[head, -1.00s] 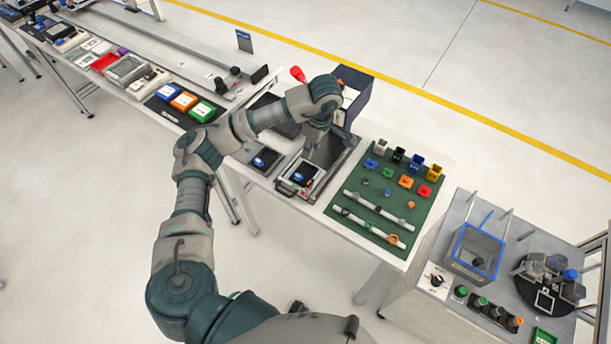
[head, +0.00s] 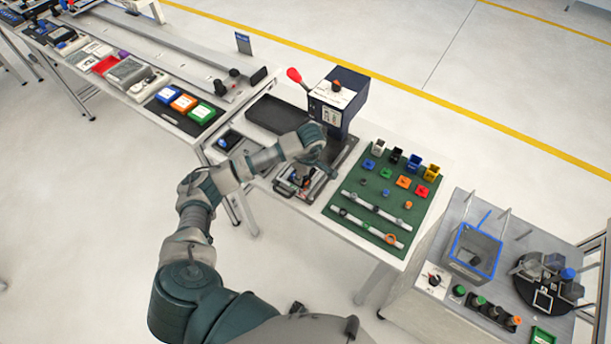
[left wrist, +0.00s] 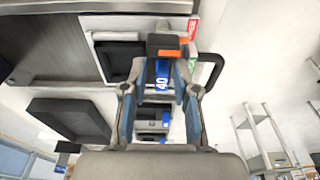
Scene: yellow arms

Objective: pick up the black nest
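My left gripper (head: 308,178) is low over the front fixture of the press on the table. In the left wrist view, my left gripper (left wrist: 163,68) has its two blue-grey fingers apart. A black block with an orange face (left wrist: 163,45) and a blue strip marked "40" show between and just beyond the fingertips. This is probably the black nest, but the arm hides most of it in the head view. I cannot tell whether the fingers touch it. A square black recess (left wrist: 118,62) lies to its left. My right gripper is not in view.
The navy press head (head: 338,100) with a red lever (head: 294,75) stands behind the fixture. An empty black tray (head: 278,115) lies to its left. A green mat (head: 372,210) with coloured parts and rods lies to the right. A black handle (left wrist: 212,70) is close to the right finger.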

